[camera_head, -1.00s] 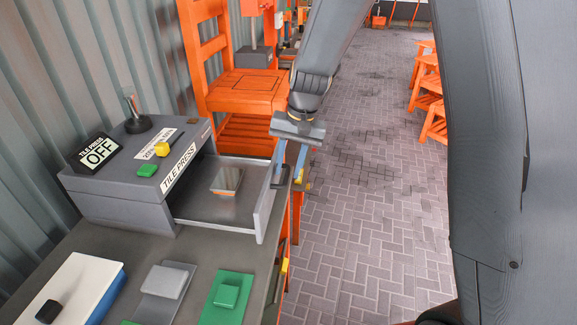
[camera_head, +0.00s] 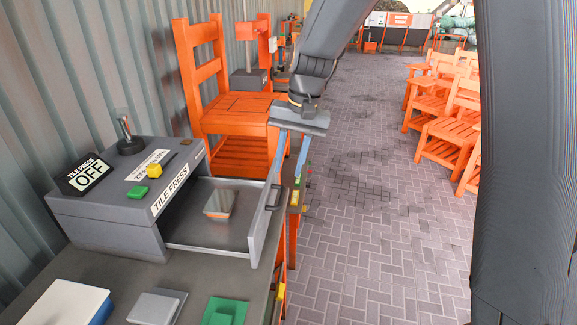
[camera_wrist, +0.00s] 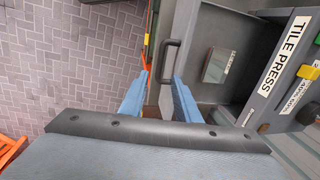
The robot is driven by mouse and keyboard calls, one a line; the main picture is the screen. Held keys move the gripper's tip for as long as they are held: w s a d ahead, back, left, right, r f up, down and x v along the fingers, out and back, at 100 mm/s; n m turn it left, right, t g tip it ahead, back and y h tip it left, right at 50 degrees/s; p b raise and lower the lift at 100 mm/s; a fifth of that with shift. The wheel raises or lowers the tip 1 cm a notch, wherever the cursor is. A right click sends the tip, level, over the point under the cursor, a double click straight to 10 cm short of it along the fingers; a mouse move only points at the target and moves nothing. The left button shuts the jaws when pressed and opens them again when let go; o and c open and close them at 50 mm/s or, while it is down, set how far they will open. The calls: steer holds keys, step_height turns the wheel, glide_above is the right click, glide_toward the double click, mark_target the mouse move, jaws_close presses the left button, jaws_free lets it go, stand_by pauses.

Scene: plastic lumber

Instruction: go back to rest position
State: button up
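My gripper (camera_head: 290,160) is open and empty, pointing down beyond the front panel of the tile press drawer. In the wrist view my gripper (camera_wrist: 160,85) shows two blue fingers spread apart, with the dark drawer handle (camera_wrist: 169,62) seen ahead of them. The grey tile press (camera_head: 110,212) stands on the workbench with its sign reading OFF. Its drawer (camera_head: 190,233) is pulled out, and a flat, shiny tile (camera_head: 219,203) lies in it. The tile also shows in the wrist view (camera_wrist: 217,64).
The bench top (camera_head: 190,272) carries a white-and-blue block (camera_head: 62,303), a grey piece (camera_head: 155,307) and a green piece (camera_head: 225,311) at the front. An orange chair (camera_head: 238,115) stands behind the press. Orange chairs (camera_head: 450,130) line the right side. The brick floor (camera_head: 370,210) between is open.

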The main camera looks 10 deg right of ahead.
steer(key=s+d+f+n, duration=0.1)
steer(key=s+d+f, duration=0.1)
steer(key=s, duration=0.4)
steer(key=s+d+f+n+h, duration=0.1)
steer(key=s+d+f, duration=0.2)
steer(key=s+d, duration=0.2)
steer(key=s+d+f+h+b, duration=0.1)
steer(key=s+d+f, duration=0.2)
steer(key=s, duration=0.3)
steer(key=shift+s+d+n+t, duration=0.3)
steer(key=shift+s+n+t, duration=0.1)
